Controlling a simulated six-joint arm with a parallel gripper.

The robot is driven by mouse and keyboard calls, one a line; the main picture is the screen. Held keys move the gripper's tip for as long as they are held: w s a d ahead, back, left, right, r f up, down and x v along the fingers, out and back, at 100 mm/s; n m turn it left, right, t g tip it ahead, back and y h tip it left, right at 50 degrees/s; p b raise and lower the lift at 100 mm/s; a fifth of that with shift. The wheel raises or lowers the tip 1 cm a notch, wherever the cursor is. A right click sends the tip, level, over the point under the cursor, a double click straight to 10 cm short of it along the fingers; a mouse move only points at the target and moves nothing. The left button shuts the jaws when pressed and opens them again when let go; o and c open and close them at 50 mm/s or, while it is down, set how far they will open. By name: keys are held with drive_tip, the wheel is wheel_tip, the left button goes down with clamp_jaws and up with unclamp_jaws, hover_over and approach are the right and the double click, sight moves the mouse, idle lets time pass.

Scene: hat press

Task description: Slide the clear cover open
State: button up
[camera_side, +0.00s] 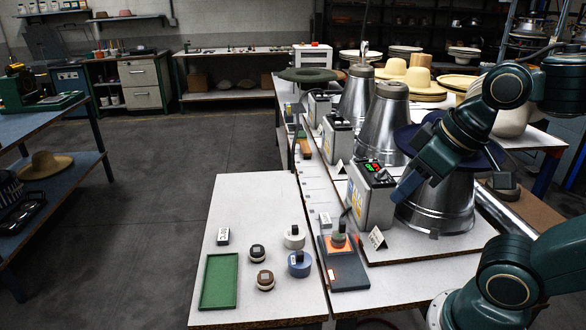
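A grey control box (369,197) stands on the white bench left of a metal hat press (437,206). Its top face has a lit red and green panel (373,166) and dark knobs. I cannot make out the clear cover at this size; it may be on this box. My gripper (399,197) points down and left, close to the right side of the box and in front of the press. Whether it touches the box, and whether its fingers are open, I cannot tell. A dark blue hat (482,150) sits on the press, partly hidden by my arm.
A small card (376,238) stands before the box. An orange-topped device (341,247) sits on a dark plate at the bench's front. Left of it are a green tray (219,281) and several small round pots. More presses and control boxes stand behind.

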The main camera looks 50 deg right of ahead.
drive_tip(key=shift+o, duration=0.8)
drive_tip(key=shift+w, duration=0.15)
drive_tip(key=m+g, duration=0.6)
drive_tip(key=m, duration=0.3)
hover_over(343, 223)
wheel_tip(343, 223, down, 8)
drive_tip(key=shift+w+d, duration=0.1)
drive_tip(key=shift+f, duration=0.2)
wheel_tip(343, 223, down, 13)
drive_tip(key=shift+f, duration=0.2)
clamp_jaws()
